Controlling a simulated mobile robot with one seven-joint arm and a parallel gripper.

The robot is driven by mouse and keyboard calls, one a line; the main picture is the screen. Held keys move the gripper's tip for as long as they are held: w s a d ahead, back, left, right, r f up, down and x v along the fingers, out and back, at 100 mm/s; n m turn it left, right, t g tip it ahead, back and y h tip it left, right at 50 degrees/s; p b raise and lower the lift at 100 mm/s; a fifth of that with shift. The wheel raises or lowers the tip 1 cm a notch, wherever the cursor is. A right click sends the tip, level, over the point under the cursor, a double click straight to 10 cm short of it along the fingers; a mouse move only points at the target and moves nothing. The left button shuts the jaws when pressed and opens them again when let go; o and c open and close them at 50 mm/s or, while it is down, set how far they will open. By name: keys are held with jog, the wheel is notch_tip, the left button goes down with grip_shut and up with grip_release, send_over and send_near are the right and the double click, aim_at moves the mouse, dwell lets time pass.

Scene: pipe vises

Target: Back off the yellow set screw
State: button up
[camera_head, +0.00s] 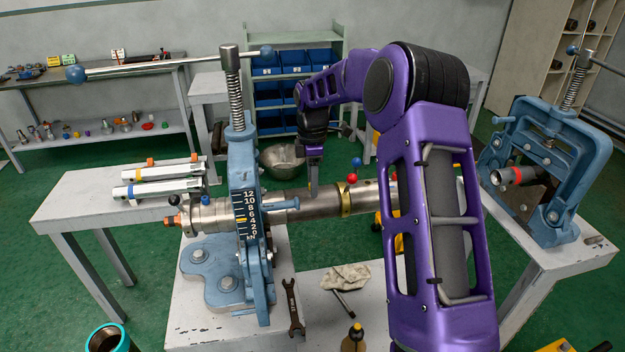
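A grey metal pipe (318,202) lies level through the blue pipe vise (243,180) at the middle left, with a brass collar (346,199) around it. Small red (352,178) and blue (356,162) knobs stand near the collar. I cannot make out a yellow set screw for certain; my purple arm hides the pipe's right part. My gripper (313,191) points down at the pipe just left of the collar. Its fingers show edge-on, so I cannot tell whether they are open, or whether they touch the pipe.
A wrench (292,307), a rag (346,277) and a bottle (354,340) are on the near bench. A second blue vise (549,150) stands at the right. The long vise handle (160,65) spans the upper left. A metal bowl (283,160) sits behind the pipe.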

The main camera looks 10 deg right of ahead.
jog(key=shift+w+r, duration=0.1)
jog(key=shift+r, duration=0.15)
jog(key=shift+r, duration=0.3)
notch_tip(320, 180, up, 17)
jog(key=shift+f, duration=0.2)
